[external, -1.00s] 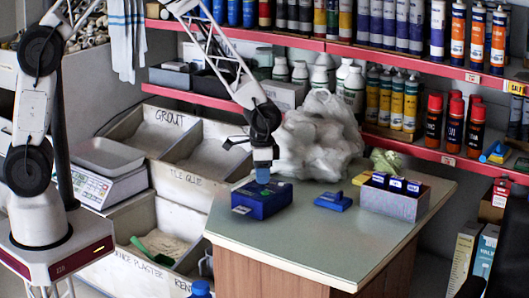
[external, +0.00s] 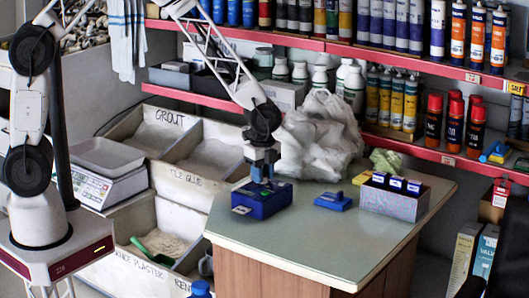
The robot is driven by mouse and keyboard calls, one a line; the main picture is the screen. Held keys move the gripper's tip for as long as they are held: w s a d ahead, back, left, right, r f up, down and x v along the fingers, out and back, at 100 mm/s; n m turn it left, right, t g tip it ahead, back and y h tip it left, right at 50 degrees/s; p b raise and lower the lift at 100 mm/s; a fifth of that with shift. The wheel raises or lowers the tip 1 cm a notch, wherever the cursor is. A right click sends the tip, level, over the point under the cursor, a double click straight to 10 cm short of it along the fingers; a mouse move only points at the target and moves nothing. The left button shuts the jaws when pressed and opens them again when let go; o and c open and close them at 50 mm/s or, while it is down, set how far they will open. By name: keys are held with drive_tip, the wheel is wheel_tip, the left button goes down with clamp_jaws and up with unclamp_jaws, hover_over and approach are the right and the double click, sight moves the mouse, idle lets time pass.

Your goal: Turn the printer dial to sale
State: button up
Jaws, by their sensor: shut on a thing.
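The printer looks to be the blue box (external: 266,202) on the near left part of the counter top. A small white label shows on its front left. My gripper (external: 262,176) points straight down over its top and is shut on the dial there. The dial is mostly hidden between the fingers, so its setting cannot be read. The word sale cannot be made out on the box.
A smaller blue block (external: 333,202) lies right of the box on the counter (external: 310,245). A grey box (external: 396,198) with blue-and-white items stands further right. A white plastic bag (external: 318,140) is behind. The counter's front is clear.

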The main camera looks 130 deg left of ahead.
drive_tip(key=m, duration=0.6)
idle(0.4)
drive_tip(key=o, duration=0.9)
drive_tip(key=shift+o, duration=0.2)
drive_tip(key=shift+r, duration=3.9)
